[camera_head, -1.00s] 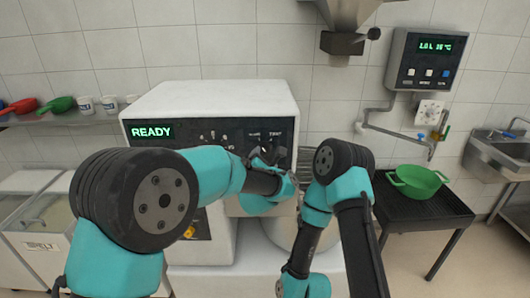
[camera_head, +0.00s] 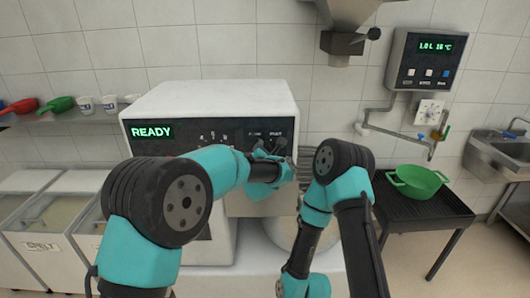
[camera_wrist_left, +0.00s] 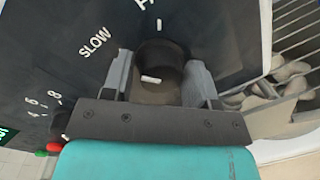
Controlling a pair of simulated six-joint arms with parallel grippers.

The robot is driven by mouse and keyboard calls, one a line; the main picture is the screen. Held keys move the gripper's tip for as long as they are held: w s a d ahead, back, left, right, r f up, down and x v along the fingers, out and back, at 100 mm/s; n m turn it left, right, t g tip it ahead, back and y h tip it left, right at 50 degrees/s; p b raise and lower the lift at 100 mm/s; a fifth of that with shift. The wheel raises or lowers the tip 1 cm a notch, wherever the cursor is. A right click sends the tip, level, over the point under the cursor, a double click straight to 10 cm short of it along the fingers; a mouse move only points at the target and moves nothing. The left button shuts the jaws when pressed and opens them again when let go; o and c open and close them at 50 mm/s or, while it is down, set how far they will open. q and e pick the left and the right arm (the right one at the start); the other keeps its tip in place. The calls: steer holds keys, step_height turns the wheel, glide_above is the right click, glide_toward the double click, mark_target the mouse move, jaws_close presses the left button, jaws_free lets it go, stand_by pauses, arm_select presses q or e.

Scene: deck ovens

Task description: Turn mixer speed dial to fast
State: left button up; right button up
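The mixer (camera_head: 210,100) is a white machine with a black panel and a green READY display. Its speed dial (camera_wrist_left: 160,62), a dark round knob with a white mark, shows in the left wrist view. SLOW is printed to its upper left; another label is cut off at the top edge. My left gripper (camera_wrist_left: 158,85) has one finger on each side of the dial, close to its sides. I cannot see clear contact. In the head view my left gripper (camera_head: 284,172) is at the panel's lower right and hides the dial. My right arm is folded at centre right, its gripper out of frame.
The mixer bowl (camera_head: 280,232) and wire guard (camera_wrist_left: 296,45) are beside and below the panel. A green pan (camera_head: 418,181) rests on a dark table (camera_head: 438,212) at right. A wall unit (camera_head: 425,60) hangs above. Bins (camera_head: 40,215) stand at left.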

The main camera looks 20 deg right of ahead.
arm_select(q)
steer(key=c, duration=0.5)
steer(key=shift+f+m, duration=0.1)
steer(key=shift+m, duration=0.2)
steer(key=m, duration=0.3)
steer(key=m+y, duration=0.1)
steer(key=m, duration=0.7)
steer(key=shift+s+d+f+g, duration=0.15)
steer(key=shift+d+f+g, duration=0.1)
steer(key=shift+g, duration=0.15)
steer(key=shift+a+m+y, duration=0.15)
steer(key=shift+m+y, duration=0.15)
steer(key=shift+m, duration=0.3)
steer(key=shift+c, duration=0.4)
steer(key=shift+r, duration=0.1)
steer(key=shift+r+m, duration=0.1)
steer(key=shift+m, duration=0.2)
